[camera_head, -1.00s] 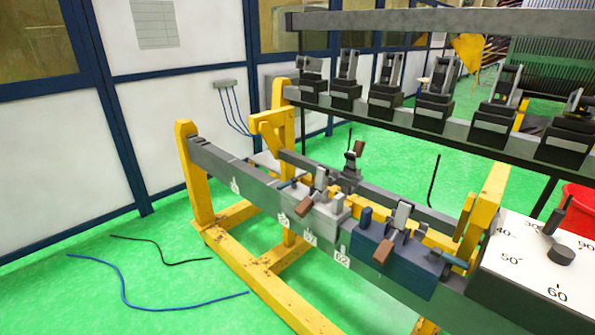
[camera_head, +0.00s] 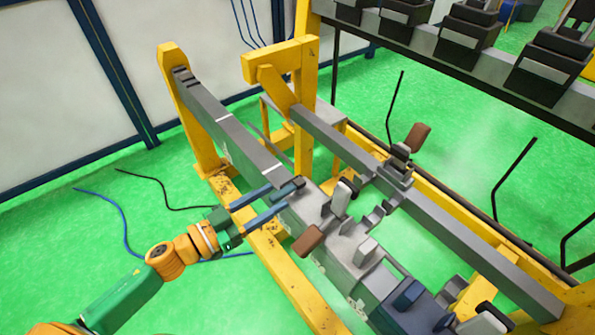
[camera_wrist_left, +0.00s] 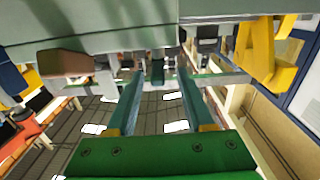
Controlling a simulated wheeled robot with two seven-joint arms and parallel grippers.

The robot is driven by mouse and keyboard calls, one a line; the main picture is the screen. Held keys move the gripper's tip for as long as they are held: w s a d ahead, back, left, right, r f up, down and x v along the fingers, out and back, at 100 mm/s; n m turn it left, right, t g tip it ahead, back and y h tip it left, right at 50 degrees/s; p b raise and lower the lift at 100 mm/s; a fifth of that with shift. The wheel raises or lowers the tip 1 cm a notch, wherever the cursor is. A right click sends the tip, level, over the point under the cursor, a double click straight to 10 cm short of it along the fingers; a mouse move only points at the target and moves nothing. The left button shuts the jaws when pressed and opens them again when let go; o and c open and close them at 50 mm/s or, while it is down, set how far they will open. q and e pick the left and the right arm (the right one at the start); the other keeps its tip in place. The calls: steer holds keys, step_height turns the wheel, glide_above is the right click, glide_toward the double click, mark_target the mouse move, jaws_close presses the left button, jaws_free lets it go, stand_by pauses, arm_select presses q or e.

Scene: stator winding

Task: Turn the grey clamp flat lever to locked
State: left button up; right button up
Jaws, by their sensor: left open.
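The grey clamp (camera_head: 345,243) sits on the near grey beam in the head view. A brown-handled lever (camera_head: 308,241) sticks out from its near side; the brown handle also shows at the left in the left wrist view (camera_wrist_left: 65,63). A dark flat lever (camera_head: 287,189) lies at the clamp's left end. My left gripper (camera_head: 279,198) is open, with its two blue fingers pointing at that end and the flat lever close by the upper fingertip. Contact cannot be told. In the left wrist view, a dark piece (camera_wrist_left: 157,72) shows between the open fingers (camera_wrist_left: 153,80). My right gripper is out of view.
A dark blue clamp (camera_head: 410,302) sits further right on the same beam. A rear grey beam (camera_head: 335,143) carries another brown-handled clamp (camera_head: 398,165). Yellow posts (camera_head: 305,100) stand behind.

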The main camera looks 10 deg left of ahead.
mark_target(295, 185)
arm_select(q)
steer(key=x, duration=0.4)
steer(key=shift+w+d+r+p, duration=0.15)
steer(key=shift+w+d+p, duration=0.05)
steer(key=shift+d+p, duration=0.2)
steer(key=shift+w+d, duration=0.3)
steer(key=shift+w, duration=0.15)
steer(key=shift+s, duration=0.15)
jaws_close()
stand_by(0.5)
